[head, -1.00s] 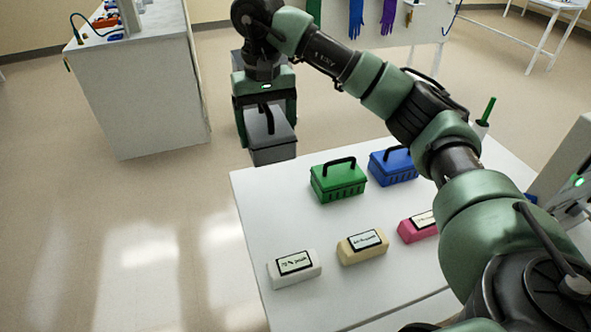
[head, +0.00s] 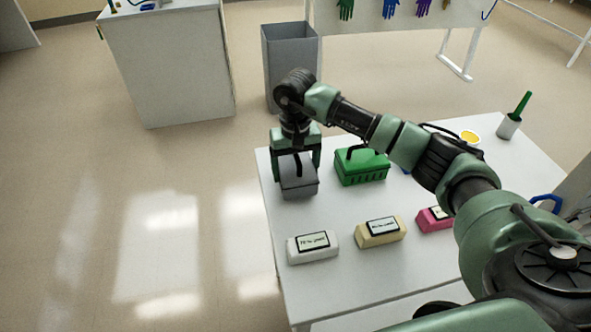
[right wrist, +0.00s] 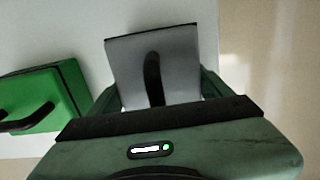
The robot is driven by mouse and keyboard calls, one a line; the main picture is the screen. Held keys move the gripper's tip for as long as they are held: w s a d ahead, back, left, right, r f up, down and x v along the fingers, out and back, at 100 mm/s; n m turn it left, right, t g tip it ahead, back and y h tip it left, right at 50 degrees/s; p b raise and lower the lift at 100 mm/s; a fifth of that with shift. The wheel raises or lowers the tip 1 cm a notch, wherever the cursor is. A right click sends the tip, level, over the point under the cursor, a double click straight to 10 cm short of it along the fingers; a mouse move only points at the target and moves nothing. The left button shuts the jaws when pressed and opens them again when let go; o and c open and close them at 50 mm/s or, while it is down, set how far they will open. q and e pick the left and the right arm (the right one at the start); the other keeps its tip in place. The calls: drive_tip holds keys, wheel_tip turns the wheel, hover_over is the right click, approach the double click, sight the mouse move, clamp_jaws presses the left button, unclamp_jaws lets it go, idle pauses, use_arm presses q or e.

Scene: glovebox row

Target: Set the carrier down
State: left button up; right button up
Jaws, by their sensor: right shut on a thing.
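My right gripper (head: 297,165) is shut on the grey carrier (head: 299,190), a box with a black handle. The carrier is upright over the left far corner of the white table (head: 340,285), just left of the green carrier (head: 362,170). I cannot tell whether its base touches the table. In the right wrist view the grey carrier (right wrist: 180,75) sits between the fingers, with its handle upright and the green carrier (right wrist: 40,95) apart to the left. The blue carrier is almost wholly hidden behind my right arm. My left gripper is not in view.
White (head: 313,250), tan (head: 379,236) and pink (head: 432,222) labelled blocks stand in a row nearer the front. A cup with a green-handled tool (head: 510,125) stands far right. A grey bin (head: 288,75) stands on the floor behind the table.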

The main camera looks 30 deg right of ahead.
drive_tip(key=shift+f, duration=0.55)
drive_tip(key=shift+f, duration=0.1)
drive_tip(key=o, duration=1.9)
wheel_tip(320, 180, up, 12)
drive_tip(key=b, duration=0.2)
drive_tip(key=shift+b, duration=0.35)
